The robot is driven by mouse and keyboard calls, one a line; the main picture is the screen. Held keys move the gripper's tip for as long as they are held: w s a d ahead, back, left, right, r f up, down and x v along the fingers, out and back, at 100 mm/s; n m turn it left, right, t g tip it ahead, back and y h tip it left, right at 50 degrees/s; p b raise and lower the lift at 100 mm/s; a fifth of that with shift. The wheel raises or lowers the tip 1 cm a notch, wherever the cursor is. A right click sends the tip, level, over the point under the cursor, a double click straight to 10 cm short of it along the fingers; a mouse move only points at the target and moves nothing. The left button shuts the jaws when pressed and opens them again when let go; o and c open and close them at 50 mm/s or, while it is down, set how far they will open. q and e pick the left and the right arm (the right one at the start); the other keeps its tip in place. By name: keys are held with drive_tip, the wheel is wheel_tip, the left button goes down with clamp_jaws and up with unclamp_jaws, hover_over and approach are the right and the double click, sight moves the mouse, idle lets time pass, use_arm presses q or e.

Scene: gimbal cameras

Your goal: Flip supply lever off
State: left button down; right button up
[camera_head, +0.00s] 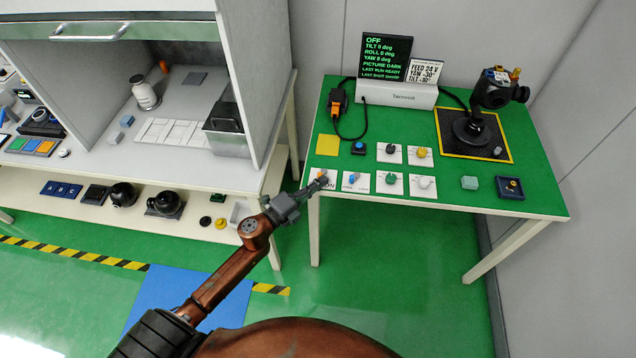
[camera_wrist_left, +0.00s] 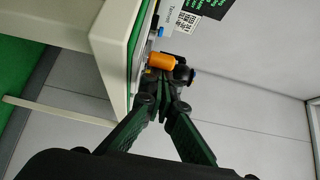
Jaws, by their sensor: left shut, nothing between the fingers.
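The supply lever (camera_head: 323,174), with an orange tip, stands on a white plate at the near left corner of the green table. The plate's lettering is partly covered, with "ON" showing. My left gripper (camera_head: 316,186) is shut and empty, its fingertips right at the lever. In the left wrist view an orange cylinder (camera_wrist_left: 161,60), apparently the lever's tip, is just beyond the closed fingertips (camera_wrist_left: 164,84). I cannot tell whether they touch it. The display (camera_head: 386,58) reads "OFF", with tilt, roll and yaw at 0 deg and "PICTURE DARK". My right gripper is not in view.
A blue switch (camera_head: 351,179) and several knobs on white plates stand close right of the lever. A gimbal camera (camera_head: 492,92) stands at the back right on a black mat. A grey cabinet bench (camera_head: 275,150) borders the table's left. Open floor lies in front.

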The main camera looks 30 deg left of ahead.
use_arm(q)
drive_tip(key=shift+a, duration=0.15)
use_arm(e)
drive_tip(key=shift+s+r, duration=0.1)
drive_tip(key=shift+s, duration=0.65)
use_arm(q)
drive_tip(key=shift+s+a, duration=0.1)
drive_tip(key=shift+s, duration=0.05)
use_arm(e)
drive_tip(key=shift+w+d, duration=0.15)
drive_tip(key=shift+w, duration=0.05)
